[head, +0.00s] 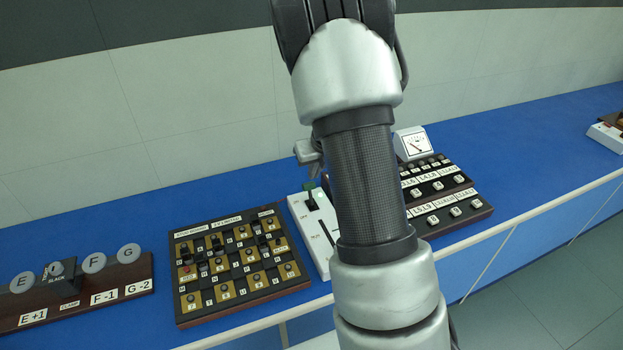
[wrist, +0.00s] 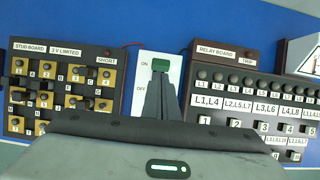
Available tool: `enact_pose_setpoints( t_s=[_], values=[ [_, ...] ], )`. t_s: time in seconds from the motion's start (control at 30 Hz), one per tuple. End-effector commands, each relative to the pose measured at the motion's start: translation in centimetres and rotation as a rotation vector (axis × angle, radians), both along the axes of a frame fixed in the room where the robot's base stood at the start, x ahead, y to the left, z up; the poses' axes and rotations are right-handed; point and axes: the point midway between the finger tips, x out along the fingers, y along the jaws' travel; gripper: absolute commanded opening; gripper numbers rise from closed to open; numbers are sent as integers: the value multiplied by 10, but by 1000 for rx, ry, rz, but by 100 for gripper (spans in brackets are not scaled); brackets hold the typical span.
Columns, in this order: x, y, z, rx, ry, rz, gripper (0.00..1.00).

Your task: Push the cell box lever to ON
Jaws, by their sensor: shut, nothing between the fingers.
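The cell box is a white panel (wrist: 147,88) with ON and OFF labels in the wrist view. Its lever (wrist: 160,64) has a green end, which shows level with the ON label. My gripper (wrist: 160,78) is shut and empty, its dark fingertips right at the near side of the green end; whether they touch it I cannot tell. The fingers hide the lever's lower part and part of the panel. In the head view the white box (head: 296,212) stands partly behind my arm, with a small green piece near its top.
The stud board (wrist: 62,88) is left of the cell box and the relay board (wrist: 250,95) is right of it, both close by. A meter (head: 412,143) stands behind the relay board. Bare blue bench (head: 130,215) lies behind the boards.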

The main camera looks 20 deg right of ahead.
Motion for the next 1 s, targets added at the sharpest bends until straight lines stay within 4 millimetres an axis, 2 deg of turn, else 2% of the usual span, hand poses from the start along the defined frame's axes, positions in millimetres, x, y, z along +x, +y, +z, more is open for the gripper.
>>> enact_pose_setpoints(
  t_s=[0.03, 0.1, 0.2, 0.33, 0.5, 1.0],
  values=[
    [3, 0, 15, -3, -1, 3, 0],
    [6, 0, 29, -3, -1, 1, 0],
    [9, 0, 45, -3, 1, 1, 0],
    [12, 0, 57, -1, 2, 0, 0],
    [13, -1, 64, 0, 4, -2, 0],
    [11, 1, 67, -3, 2, 17, 0]
  ],
)
